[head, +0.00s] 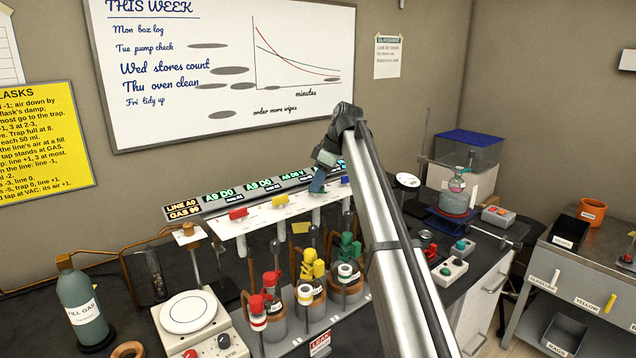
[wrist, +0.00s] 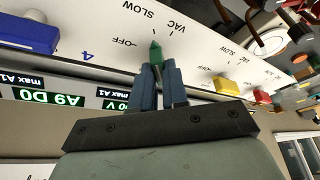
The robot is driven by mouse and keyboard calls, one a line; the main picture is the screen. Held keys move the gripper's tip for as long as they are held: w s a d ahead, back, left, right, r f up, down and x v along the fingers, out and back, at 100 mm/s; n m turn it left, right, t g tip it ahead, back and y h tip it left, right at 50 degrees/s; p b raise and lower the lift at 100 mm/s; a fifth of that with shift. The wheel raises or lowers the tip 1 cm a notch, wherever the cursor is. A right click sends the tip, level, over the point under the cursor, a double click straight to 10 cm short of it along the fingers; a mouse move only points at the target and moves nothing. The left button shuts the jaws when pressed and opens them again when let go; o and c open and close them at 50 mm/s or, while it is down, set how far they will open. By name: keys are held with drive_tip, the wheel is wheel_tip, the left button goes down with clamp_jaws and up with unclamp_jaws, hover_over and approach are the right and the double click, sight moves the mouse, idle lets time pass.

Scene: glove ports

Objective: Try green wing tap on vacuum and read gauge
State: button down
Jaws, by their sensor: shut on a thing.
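My gripper (head: 318,180) is at the front of the white tap panel (head: 260,222). In the wrist view its blue fingers (wrist: 159,72) are shut on the green wing tap (wrist: 155,50). The tap's green tip shows past the fingers, among the marks OFF, SLOW and VAC; I cannot tell exactly which it points at. The gripper and arm hide this tap in the head view. The gauge display (wrist: 115,105) beside it is partly covered by the gripper in the wrist view. The flask with the green top (head: 350,246) stands below the panel.
A red tap (head: 238,213) and a yellow tap (head: 280,200) sit left along the panel. A blue tap (wrist: 28,36) shows in the wrist view. Red-topped (head: 262,303) and yellow-topped (head: 310,268) flasks stand below. A gas bottle (head: 82,308) and stirrer (head: 188,312) are left.

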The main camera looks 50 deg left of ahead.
drive_tip(key=n, duration=0.1)
drive_tip(key=n+g, duration=0.1)
drive_tip(key=n, duration=0.1)
drive_tip(key=shift+w+a+n+h, duration=0.2)
drive_tip(key=shift+n+h, duration=0.1)
drive_tip(key=shift+h, duration=0.1)
drive_tip(key=shift+s+n+g+h, duration=0.1)
drive_tip(key=shift+n+g+h, duration=0.4)
drive_tip(key=shift+n, duration=1.3)
drive_tip(key=shift+t, duration=0.3)
drive_tip(key=c, duration=1.1)
unclamp_jaws()
drive_tip(key=shift+c, duration=0.2)
